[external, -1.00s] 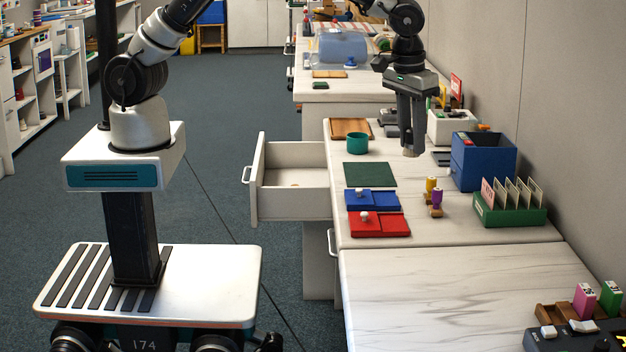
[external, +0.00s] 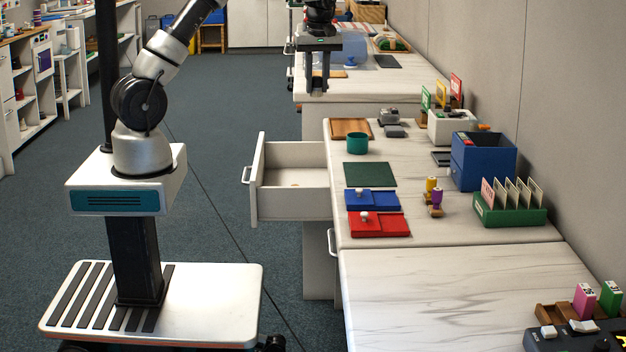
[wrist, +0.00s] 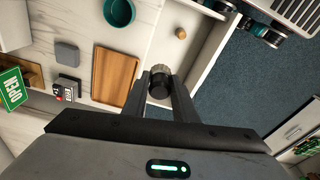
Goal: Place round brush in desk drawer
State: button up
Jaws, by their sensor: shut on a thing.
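The round brush (wrist: 160,84), with a dark body and a greyish end, is held between the fingers of my gripper (wrist: 163,92) in the wrist view. In the external view, my gripper (external: 318,88) is raised, above and beyond the open drawer in the picture. The brush is hard to make out there. The white desk drawer (external: 285,205) is pulled out from the desk's left side. In the wrist view, the drawer (wrist: 212,58) lies below, behind the brush. A small tan round object (wrist: 181,33) lies in the drawer.
The desktop (external: 420,215) holds a teal cup (external: 357,143), a wooden board (external: 351,128), a dark green mat (external: 370,174), blue and red trays (external: 378,224) and a blue box (external: 484,160). Open floor lies left of the drawer.

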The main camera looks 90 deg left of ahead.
jog(key=s+a+n+b, duration=0.1)
jog(key=s+a+n, duration=0.3)
jog(key=s+a, duration=0.6)
jog(key=f, duration=0.9)
jog(key=s+d+f+b, duration=0.1)
jog(key=f, duration=0.8)
jog(key=d+f, duration=0.1)
jog(key=f, duration=0.8)
jog(key=shift+s+f+b, duration=0.15)
jog(key=shift+f+b, duration=0.6)
jog(key=shift+f, duration=1.35)
jog(key=shift+f, duration=0.2)
jog(key=o, duration=1)
jog(key=shift+r, duration=0.1)
jog(key=r+p, duration=0.1)
jog(key=r, duration=0.3)
jog(key=r+p, duration=0.1)
jog(key=r, duration=0.3)
jog(key=d+r+p, duration=0.1)
jog(key=r, duration=0.3)
jog(key=shift+w+d+r, duration=0.1)
jog(key=shift+w, duration=0.3)
